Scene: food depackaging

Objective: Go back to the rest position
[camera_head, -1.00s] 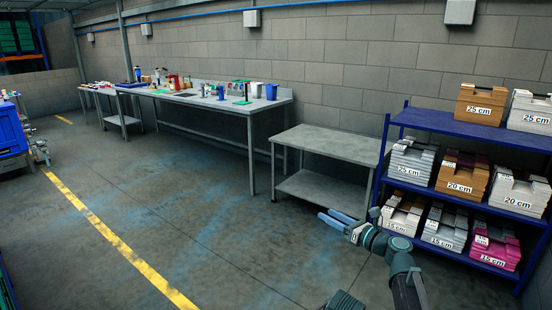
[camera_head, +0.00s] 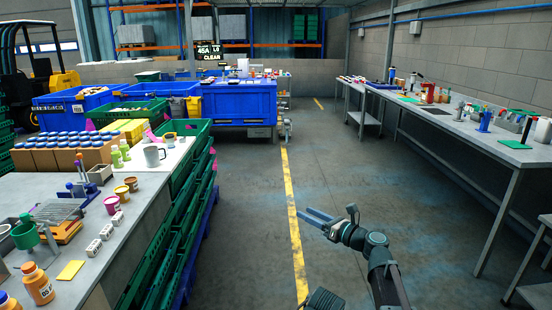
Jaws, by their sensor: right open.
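My right gripper (camera_head: 319,217) shows in the head view at the lower middle, over the open floor near the yellow line. Its two blue-grey fingers point left and stand apart with nothing between them. The right arm (camera_head: 378,262) comes up from the bottom edge, bent at the wrist. It touches no table or object. My left gripper is not in view.
A cluttered grey table (camera_head: 140,215) with jars and a mug stands at left, beside stacked green crates (camera_head: 192,205). Blue bins (camera_head: 238,103) stand ahead. A long workbench (camera_head: 455,120) runs along the right wall. The floor (camera_head: 350,160) between is clear.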

